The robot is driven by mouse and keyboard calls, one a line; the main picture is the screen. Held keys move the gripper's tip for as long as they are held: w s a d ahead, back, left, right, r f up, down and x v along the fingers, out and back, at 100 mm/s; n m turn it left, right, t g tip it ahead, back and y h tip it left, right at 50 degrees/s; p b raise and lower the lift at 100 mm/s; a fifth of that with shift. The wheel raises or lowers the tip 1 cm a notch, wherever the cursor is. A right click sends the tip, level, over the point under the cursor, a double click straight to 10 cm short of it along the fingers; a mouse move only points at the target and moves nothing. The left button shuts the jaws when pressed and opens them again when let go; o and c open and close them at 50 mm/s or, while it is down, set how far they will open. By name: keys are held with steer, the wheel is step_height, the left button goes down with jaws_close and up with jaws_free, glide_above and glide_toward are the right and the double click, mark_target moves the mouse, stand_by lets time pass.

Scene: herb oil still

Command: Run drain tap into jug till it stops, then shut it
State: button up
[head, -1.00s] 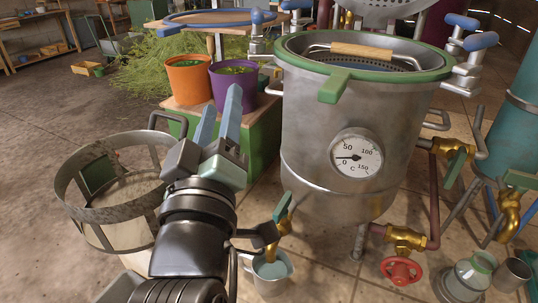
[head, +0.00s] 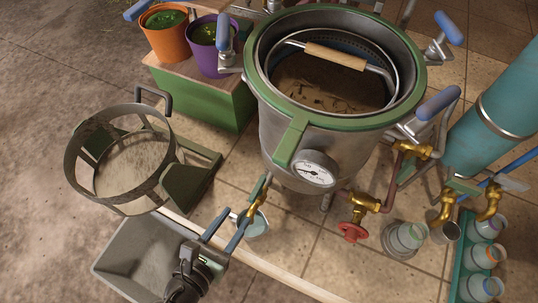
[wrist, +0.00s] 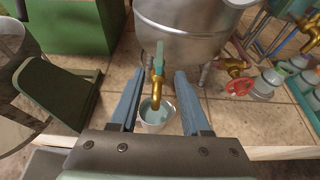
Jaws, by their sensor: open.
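The drain tap (head: 256,206) is brass with a green lever (head: 258,187), low on the steel still pot (head: 290,165). The jug (head: 256,229), small and pale grey, stands on the floor under its spout, with pale blue showing inside. My gripper (head: 237,217) is open and empty, just in front of the tap. In the wrist view the tap (wrist: 157,88) and its upright lever (wrist: 158,60) appear between my two blue fingers, beyond their tips, touching neither. The jug (wrist: 157,115) is seen below. I cannot tell whether liquid is running.
A round metal basket (head: 120,160) on a green stand and a grey tray (head: 125,245) are at left. A red-wheeled brass valve (head: 355,232) is right of the tap. Several small jars stand further right. A pale edge strip (head: 275,272) runs along the floor in front.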

mark_target(257, 188)
steer(key=b+x, duration=0.1)
steer(key=x, duration=1.1)
steer(key=shift+w+d, duration=0.1)
steer(key=shift+w, duration=0.05)
jaws_close()
